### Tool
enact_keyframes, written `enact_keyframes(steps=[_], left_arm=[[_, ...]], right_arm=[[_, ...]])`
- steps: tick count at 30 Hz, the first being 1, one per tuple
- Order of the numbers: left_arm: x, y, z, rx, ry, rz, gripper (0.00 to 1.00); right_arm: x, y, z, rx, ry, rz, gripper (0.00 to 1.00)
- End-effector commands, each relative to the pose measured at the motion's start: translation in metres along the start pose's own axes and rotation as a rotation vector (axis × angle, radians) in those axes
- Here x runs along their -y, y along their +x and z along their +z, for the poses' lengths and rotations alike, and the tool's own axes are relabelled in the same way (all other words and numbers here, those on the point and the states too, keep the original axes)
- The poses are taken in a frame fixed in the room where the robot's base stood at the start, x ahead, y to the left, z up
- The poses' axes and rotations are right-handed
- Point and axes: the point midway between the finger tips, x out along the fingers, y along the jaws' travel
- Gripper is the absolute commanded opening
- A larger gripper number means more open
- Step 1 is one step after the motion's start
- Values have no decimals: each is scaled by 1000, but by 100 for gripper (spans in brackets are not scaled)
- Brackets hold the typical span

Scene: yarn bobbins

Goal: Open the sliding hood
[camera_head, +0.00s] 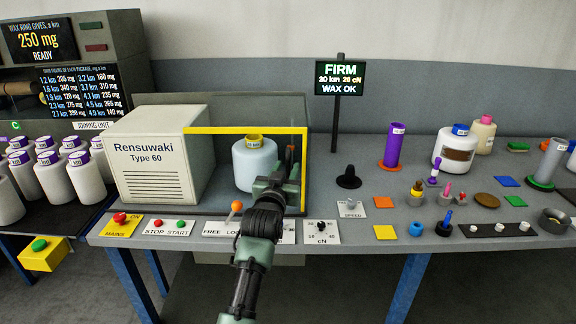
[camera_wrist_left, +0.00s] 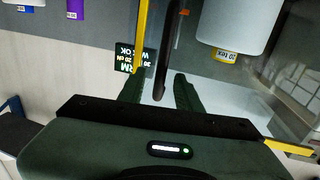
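The sliding hood (camera_head: 245,130) is a clear cover with a yellow edge frame, standing over the bay right of the cream Rensuwaki machine body (camera_head: 160,160). Its yellow edge also shows in the left wrist view (camera_wrist_left: 141,40). A white bobbin with a yellow top (camera_head: 254,165) stands behind it. My left gripper (camera_head: 291,172) is at the hood's right front edge. In the left wrist view its two fingers (camera_wrist_left: 160,95) are apart, with a dark upright bar (camera_wrist_left: 161,75) between them; contact cannot be made out. My right gripper is not in view.
A free/lock lever with an orange knob (camera_head: 236,207) and a tension dial (camera_head: 321,227) are on the front edge near my arm. A black cone (camera_head: 348,178) and a purple tube (camera_head: 392,146) stand to the right. A sign on a post (camera_head: 339,78) stands behind.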

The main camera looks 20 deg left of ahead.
Motion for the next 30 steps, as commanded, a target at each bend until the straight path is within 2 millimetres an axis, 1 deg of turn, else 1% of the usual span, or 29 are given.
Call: enact_keyframes(steps=[1,3,6,16,17,18,20,30], left_arm=[[0,7,0,1,0,0,34],[0,14,0,0,1,0,34],[0,20,0,1,1,0,34],[0,22,1,1,1,0,34],[0,22,1,1,1,0,26],[0,22,1,1,1,0,15],[0,22,1,1,1,0,0],[0,22,1,2,1,0,0]], right_arm=[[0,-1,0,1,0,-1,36],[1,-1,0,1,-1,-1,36],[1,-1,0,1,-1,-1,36],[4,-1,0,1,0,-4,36],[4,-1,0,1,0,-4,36],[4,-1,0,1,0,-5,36],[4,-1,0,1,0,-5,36],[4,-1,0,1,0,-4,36]])
